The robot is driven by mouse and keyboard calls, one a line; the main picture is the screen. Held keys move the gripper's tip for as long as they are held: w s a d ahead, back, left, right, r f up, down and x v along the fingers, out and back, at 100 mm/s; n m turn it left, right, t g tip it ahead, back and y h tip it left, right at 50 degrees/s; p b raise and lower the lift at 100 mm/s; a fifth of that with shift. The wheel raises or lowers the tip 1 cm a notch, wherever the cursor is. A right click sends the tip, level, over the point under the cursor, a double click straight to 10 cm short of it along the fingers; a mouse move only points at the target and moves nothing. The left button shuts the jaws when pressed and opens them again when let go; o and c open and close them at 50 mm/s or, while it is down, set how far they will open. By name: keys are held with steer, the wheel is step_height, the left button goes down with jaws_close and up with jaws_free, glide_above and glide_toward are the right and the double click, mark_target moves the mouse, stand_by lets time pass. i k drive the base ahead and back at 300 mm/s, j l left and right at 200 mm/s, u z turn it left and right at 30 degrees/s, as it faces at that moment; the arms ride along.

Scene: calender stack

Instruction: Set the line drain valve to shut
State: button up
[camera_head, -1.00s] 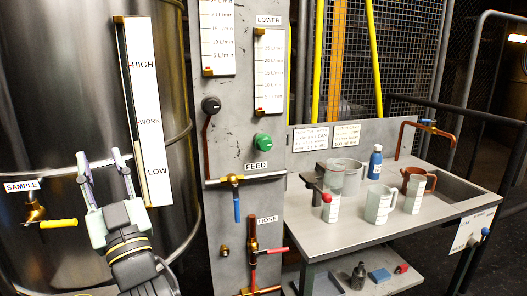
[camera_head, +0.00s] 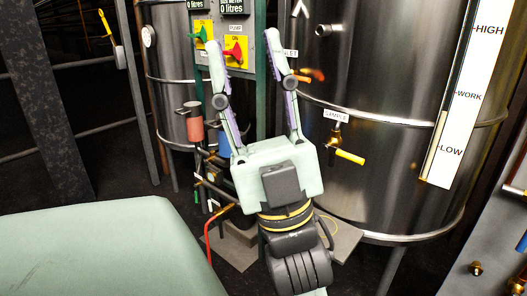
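No label reading line drain shows, so I cannot tell which valve it is. Small pipe fittings (camera_head: 212,178) show low behind my gripper's left side, partly hidden, with a red hose (camera_head: 208,242) below them. A brass sample valve with a yellow handle (camera_head: 348,156) is on the big steel tank, right of my gripper. Another valve with an orange-red handle (camera_head: 314,74) is higher on that tank, by a label partly covered by my right finger. My gripper (camera_head: 242,40) is open and empty, its fingers spread and pointing up in the picture, in front of the control panel.
The big steel tank (camera_head: 385,65) fills the right; a smaller tank (camera_head: 168,75) is at the left. A panel with green and red switches (camera_head: 236,48) stands between. A pale green surface (camera_head: 95,255) fills the lower left. Dark posts and rails are at far left.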

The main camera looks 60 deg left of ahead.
mark_target(209, 202)
steer(key=u, duration=1.1)
steer(key=i+j+u, duration=0.25)
steer(key=u, duration=0.25)
steer(key=i+j+u, duration=0.15)
steer(key=i+u, duration=0.2)
steer(key=u, duration=0.15)
steer(key=i+j, duration=0.1)
steer(key=i, duration=0.3)
steer(key=i+j, duration=0.1)
steer(key=i, duration=0.3)
steer(key=j+z, duration=0.4)
steer(key=k+j+z, duration=0.1)
steer(key=z, duration=0.35)
steer(key=j, duration=0.1)
